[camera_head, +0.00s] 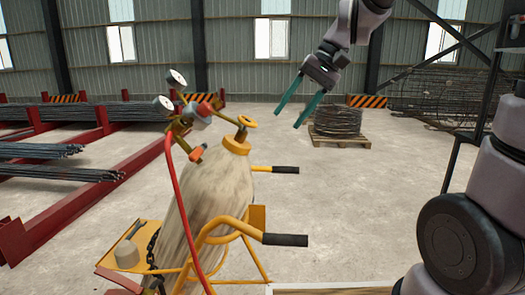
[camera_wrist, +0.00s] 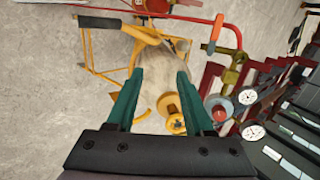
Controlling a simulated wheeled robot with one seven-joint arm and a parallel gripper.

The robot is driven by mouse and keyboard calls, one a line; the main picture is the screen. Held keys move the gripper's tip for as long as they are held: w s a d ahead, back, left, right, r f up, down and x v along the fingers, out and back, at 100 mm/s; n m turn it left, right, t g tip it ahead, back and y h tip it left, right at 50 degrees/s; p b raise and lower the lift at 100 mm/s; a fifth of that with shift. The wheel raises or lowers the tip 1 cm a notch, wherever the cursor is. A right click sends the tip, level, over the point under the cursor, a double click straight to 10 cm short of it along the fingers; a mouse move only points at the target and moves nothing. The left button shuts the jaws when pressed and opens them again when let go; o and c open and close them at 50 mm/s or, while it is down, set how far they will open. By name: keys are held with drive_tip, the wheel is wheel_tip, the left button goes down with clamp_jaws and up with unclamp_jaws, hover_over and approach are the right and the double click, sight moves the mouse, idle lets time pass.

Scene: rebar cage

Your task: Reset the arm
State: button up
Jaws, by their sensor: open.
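My gripper (camera_head: 298,104) hangs from my arm at the upper middle of the head view, its two green fingers apart and empty. It is above and to the right of a gas cylinder (camera_head: 215,190) on a yellow cart (camera_head: 215,240). In the wrist view my gripper (camera_wrist: 155,100) is also open, with nothing between the fingertips. Beyond the fingers are the yellow valve wheel (camera_wrist: 177,122), the cart frame (camera_wrist: 85,55) and part of the cylinder. The fingers appear clear of the cylinder in the head view.
Pressure gauges (camera_head: 163,104) and a red hose (camera_head: 180,205) are on the cylinder. Black cart handles (camera_head: 285,240) stick out to the right. Red racks with rebar (camera_head: 60,175) stand at left. A wire coil on a pallet (camera_head: 338,122) stands behind. Floor (camera_head: 370,190) is clear at centre right.

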drive_tip(key=s+d+r+m+t+h, duration=0.1)
drive_tip(key=s+d+m+t+h, duration=0.1)
drive_tip(key=d, duration=0.7)
drive_tip(key=s+d+r+m+t+h, duration=0.1)
drive_tip(key=s+d+t, duration=0.3)
drive_tip(key=d, duration=0.5)
drive_tip(key=shift+d+r+m+t+h, duration=0.4)
drive_tip(key=shift+r+t+h, duration=0.25)
drive_tip(key=shift+t+h, duration=0.2)
